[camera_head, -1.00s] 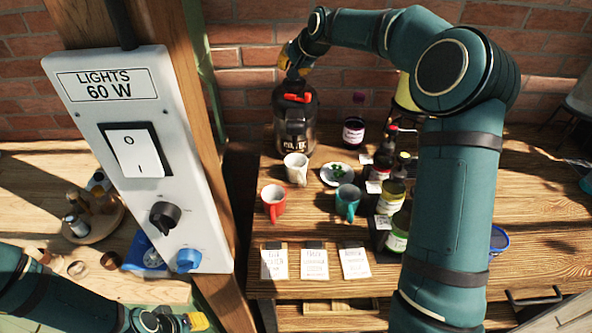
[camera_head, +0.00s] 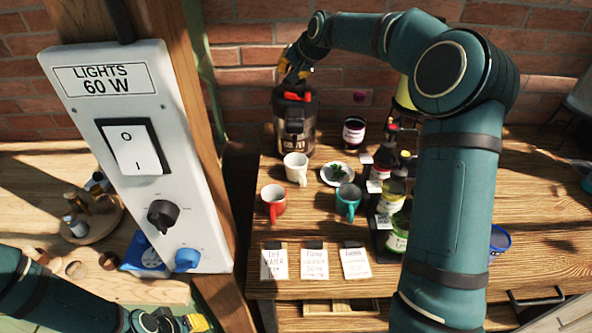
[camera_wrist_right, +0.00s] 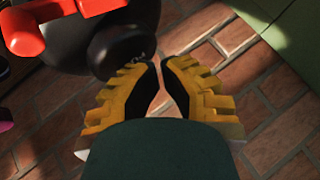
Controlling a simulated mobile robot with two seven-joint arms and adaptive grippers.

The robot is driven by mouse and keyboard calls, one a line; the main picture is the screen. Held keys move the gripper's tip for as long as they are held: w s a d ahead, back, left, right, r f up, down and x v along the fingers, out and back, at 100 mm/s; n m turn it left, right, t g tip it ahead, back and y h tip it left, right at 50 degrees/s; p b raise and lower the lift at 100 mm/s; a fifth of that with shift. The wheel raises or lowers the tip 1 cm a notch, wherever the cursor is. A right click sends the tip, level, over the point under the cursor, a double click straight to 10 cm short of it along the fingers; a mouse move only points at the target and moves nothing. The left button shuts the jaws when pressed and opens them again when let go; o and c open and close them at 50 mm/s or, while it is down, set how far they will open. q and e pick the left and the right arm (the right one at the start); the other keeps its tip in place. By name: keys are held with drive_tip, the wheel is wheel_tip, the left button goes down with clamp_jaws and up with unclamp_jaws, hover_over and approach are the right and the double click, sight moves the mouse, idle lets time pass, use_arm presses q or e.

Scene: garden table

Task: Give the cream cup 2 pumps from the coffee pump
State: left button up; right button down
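The coffee pump (camera_head: 295,128), a dark container with a red top, stands at the back of the wooden table. Its black round top (camera_wrist_right: 112,48) and red part (camera_wrist_right: 24,28) show in the right wrist view. The cream cup (camera_head: 296,168) stands upright in front of the pump, handle toward the front. My right gripper (camera_head: 290,78) is just above the pump top; in the wrist view its yellow fingers (camera_wrist_right: 159,64) have their tips close together, nothing between them. Whether it touches the pump is unclear. My left gripper (camera_head: 190,322) is at the bottom left, its fingers barely visible.
A red cup (camera_head: 273,201) and a teal cup (camera_head: 347,200) stand in front. A plate of green leaves (camera_head: 338,173), a dark bottle (camera_head: 354,131) and several jars (camera_head: 391,196) are to the right. Three cards lie at the front edge. A post with a switch box (camera_head: 139,155) is at left.

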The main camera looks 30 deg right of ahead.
drive_tip(key=shift+f+b, duration=0.3)
drive_tip(key=shift+f, duration=0.3)
drive_tip(key=shift+r, duration=0.15)
idle(0.3)
drive_tip(key=shift+r+p, duration=0.85)
drive_tip(key=shift+r, duration=0.2)
wheel_tip(320, 180, up, 6)
drive_tip(key=p, duration=0.5)
idle(1.6)
